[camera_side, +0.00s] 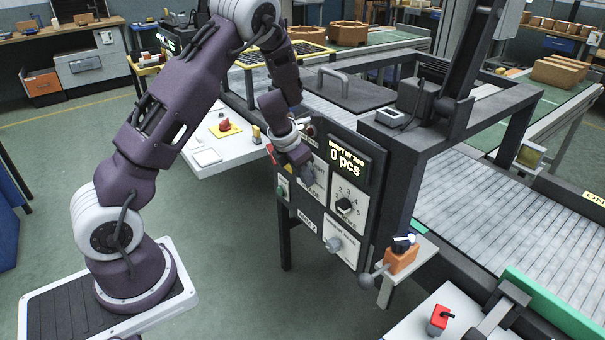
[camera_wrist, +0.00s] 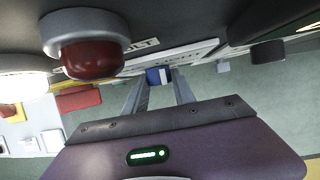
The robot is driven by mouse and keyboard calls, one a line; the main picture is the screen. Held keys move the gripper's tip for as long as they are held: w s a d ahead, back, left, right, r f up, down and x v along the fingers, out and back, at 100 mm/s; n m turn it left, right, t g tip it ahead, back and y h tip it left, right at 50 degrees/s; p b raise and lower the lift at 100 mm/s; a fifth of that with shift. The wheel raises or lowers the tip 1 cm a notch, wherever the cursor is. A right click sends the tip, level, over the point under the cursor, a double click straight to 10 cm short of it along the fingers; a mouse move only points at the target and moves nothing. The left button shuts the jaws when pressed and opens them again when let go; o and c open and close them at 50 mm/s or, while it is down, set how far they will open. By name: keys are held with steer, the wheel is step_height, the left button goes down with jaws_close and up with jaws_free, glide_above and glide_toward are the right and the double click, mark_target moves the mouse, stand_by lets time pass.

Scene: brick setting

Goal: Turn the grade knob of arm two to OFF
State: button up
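The grade knob (camera_side: 308,175) is on the upright control panel, left of the display, partly hidden by my gripper (camera_side: 300,166) in the side view. In the wrist view a blue knob (camera_wrist: 159,76) with a white line stands in front of my gripper (camera_wrist: 160,84). The two fingers are apart, with their tips at either side of this knob. Whether they touch it cannot be told. The scale around the knob is too oblique to read. The panel carries an ARM 2 label (camera_side: 307,222) lower down.
The display (camera_side: 347,162) reads 0 pcs. A black numbered dial (camera_side: 345,206) and a grey knob (camera_side: 333,245) sit lower on the panel. A red dome (camera_wrist: 91,55) is close beside my gripper in the wrist view. A white side table (camera_side: 205,158) stands behind my arm.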

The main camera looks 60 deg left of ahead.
jaws_close()
steer(key=n+h, duration=0.1)
steer(key=h, duration=0.3)
steer(key=a+h, duration=0.1)
steer(key=h, duration=0.2)
steer(key=n+t+h, duration=0.1)
steer(key=h, duration=0.3)
steer(key=shift+a+f+n+h, duration=0.3)
stand_by(0.5)
steer(key=o, duration=1.1)
jaws_free()
steer(key=v, duration=0.7)
steer(key=shift+f, duration=0.1)
